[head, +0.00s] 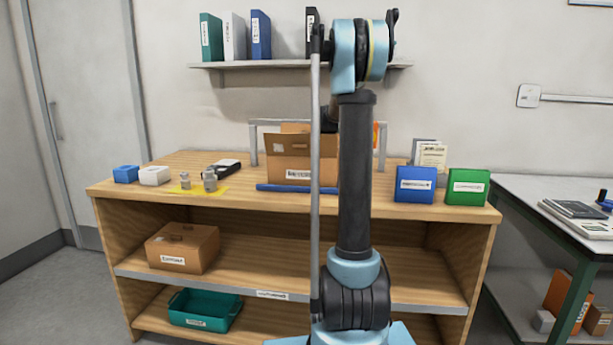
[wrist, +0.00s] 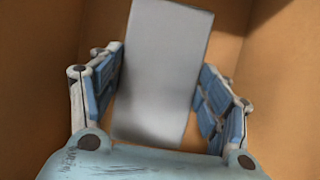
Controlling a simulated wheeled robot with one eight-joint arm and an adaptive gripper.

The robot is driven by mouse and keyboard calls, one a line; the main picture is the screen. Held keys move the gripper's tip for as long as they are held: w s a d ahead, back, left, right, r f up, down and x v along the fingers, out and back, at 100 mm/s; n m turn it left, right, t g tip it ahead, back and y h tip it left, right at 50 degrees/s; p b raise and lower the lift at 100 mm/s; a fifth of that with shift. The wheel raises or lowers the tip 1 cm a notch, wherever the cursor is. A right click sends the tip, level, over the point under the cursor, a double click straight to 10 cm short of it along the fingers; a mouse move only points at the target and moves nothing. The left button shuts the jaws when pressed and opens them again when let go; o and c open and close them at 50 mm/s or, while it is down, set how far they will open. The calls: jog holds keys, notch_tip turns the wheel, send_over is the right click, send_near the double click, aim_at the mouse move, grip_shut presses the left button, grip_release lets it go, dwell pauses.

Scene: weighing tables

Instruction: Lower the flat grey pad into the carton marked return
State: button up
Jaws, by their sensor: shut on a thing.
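The flat grey pad (wrist: 160,75) fills the middle of the wrist view, a plain pale rectangle slightly tilted in the picture. My gripper (wrist: 163,60) is shut on it, with blue-lined fingers at its left and right edges. Brown carton walls (wrist: 275,75) surround the pad and fingers in the wrist view. Whether the pad touches the carton floor cannot be told. In the head view the open carton (head: 287,160) stands on the wooden bench, partly behind my arm; its label is too small to read. My gripper and the pad are hidden in the head view.
A blue bar (head: 285,188) lies in front of the carton. Blue (head: 415,184) and green (head: 467,187) boxes stand to its right. Small weights (head: 210,180) on a yellow sheet stand left. A wall shelf (head: 270,64) with binders hangs above. Another carton (head: 182,248) sits below.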

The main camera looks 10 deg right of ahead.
jog(key=o, duration=0.8)
